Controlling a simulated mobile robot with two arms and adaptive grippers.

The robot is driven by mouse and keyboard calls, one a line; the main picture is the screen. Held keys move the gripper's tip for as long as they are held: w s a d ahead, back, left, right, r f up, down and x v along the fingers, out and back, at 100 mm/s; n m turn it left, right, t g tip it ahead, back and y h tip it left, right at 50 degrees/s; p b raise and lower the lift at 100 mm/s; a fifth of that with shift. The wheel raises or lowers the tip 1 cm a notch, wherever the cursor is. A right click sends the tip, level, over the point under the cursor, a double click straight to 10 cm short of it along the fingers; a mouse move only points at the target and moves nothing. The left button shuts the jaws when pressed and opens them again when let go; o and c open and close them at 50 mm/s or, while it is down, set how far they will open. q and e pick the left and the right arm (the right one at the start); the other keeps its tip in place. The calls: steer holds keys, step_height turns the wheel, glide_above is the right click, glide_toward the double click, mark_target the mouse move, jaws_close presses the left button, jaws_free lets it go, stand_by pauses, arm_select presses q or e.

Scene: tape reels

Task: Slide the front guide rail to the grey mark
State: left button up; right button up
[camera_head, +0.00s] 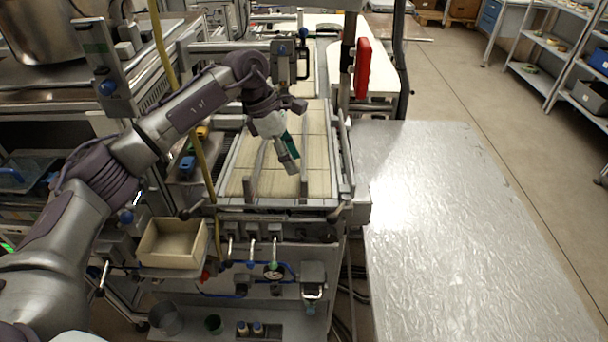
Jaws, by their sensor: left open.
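A machine bed with pale slats (275,184) lies in the middle of the view. Thin metal rails run along it: one on the left (258,166) and one to the right (304,172). I cannot tell for sure which is the front guide rail. The grey mark cannot be made out. My left gripper (289,160) reaches in from the left and points down over the bed, between these rails. It is open, with grey and dark green finger parts, and nothing shows in it. I cannot tell whether it touches a rail. My right gripper is not in view.
A shiny metal table (450,230) stands at the right, its top clear. A cream bin (172,243) sits at the bed's front left. Levers and knobs (252,248) line the machine's front. A yellow hose (178,85) hangs left of the bed. A red part (362,68) stands behind.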

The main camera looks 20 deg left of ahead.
mark_target(303, 178)
arm_select(q)
steer(key=p+x, duration=0.1)
steer(key=x, duration=0.5)
steer(key=shift+w+d+p, duration=0.1)
steer(key=shift+w+p, duration=0.1)
steer(key=shift+p, duration=0.1)
steer(key=shift+d+f, duration=0.1)
steer(key=shift+f, duration=0.2)
steer(key=shift+d+f, duration=0.1)
steer(key=shift+f, duration=0.25)
steer(key=c, duration=0.7)
jaws_close()
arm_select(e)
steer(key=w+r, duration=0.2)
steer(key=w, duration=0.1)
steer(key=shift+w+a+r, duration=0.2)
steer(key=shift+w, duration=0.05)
